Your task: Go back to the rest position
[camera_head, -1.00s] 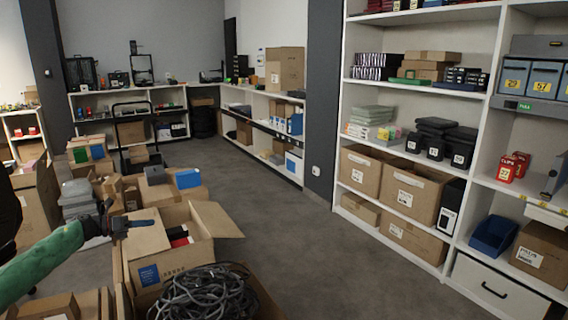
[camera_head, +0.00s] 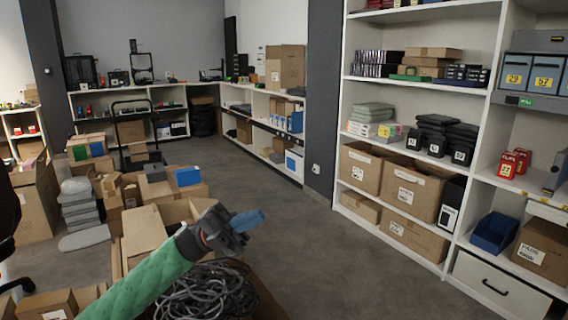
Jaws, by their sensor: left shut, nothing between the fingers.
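My left arm, in a green sleeve, comes in from the lower left. My left gripper (camera_head: 249,219) is shut and empty, with its blue fingers pointing right. It is in front of an open carton (camera_head: 177,211) and above a box of tangled grey cables (camera_head: 205,292) in the picture. The arm hides much of the carton and part of the cables. My right gripper is not in view.
White shelves (camera_head: 398,155) with cartons and bins stand on the right. Piled cartons (camera_head: 34,210) fill the left side. Grey floor (camera_head: 330,260) is clear between the boxes and the right shelves. More shelves (camera_head: 262,128) line the back.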

